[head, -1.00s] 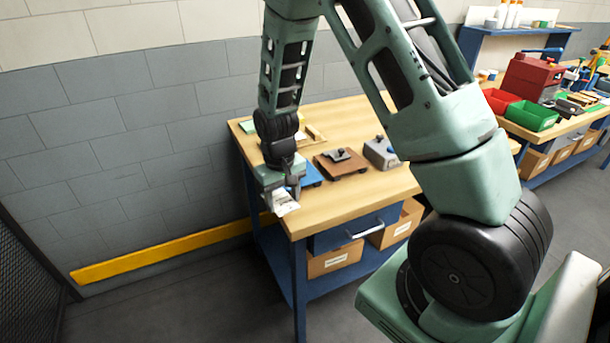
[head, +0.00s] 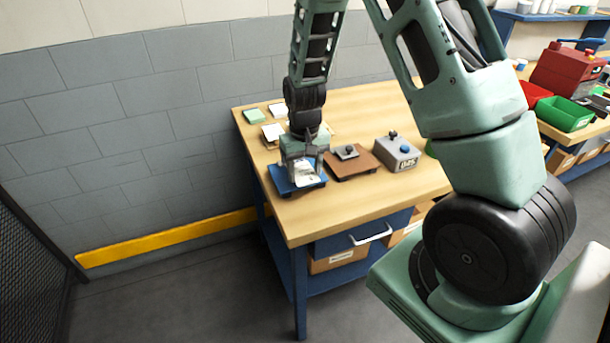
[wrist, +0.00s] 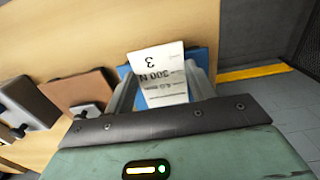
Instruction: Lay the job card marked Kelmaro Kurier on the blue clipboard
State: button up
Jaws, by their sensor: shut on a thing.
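My gripper (head: 305,178) is shut on a white card (head: 307,186), which also shows between the fingers in the wrist view (wrist: 160,72). The card carries dark print with a "3" and "300 N"; I cannot make out the name Kelmaro Kurier. The blue clipboard (head: 281,184) lies on the bench under the gripper, and its blue corner shows beside the card in the wrist view (wrist: 201,57). The card is over the clipboard and hides part of it. I cannot tell whether the card touches it.
A green pad (head: 256,117) and white cards (head: 272,131) lie behind. The bench front (head: 330,215) is clear.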

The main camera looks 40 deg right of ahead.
aim_at(306, 178)
notch_tip(306, 178, down, 3)
jog(key=shift+r, duration=0.1)
jog(key=shift+s+a+f+b, duration=0.1)
jog(key=shift+s+f+b, duration=0.25)
jog(key=shift+f, duration=0.35)
jog(key=o, duration=0.9)
jog(key=shift+c, duration=0.2)
jog(key=shift+o, duration=0.5)
jog(key=shift+w+r+p, duration=0.25)
jog(key=shift+r+p, duration=0.1)
jog(key=shift+r, duration=0.35)
notch_tip(306, 178, up, 11)
jog(key=b, duration=0.1)
jog(key=s+a+r+n+y, duration=0.1)
jog(key=s+a+r+n, duration=0.3)
jog(key=a, duration=0.5)
jog(key=s+a+r+n, duration=0.1)
jog(key=s+a, duration=0.4)
jog(key=a, duration=0.3)
jog(key=s+a+r+n, duration=0.1)
jog(key=s+a+n, duration=0.2)
jog(key=s, duration=0.4)
jog(key=s+a+n, duration=0.3)
jog(key=s+a, duration=0.1)
jog(key=s, duration=0.4)
jog(key=shift+a+r, duration=0.15)
jog(key=shift+r, duration=0.2)
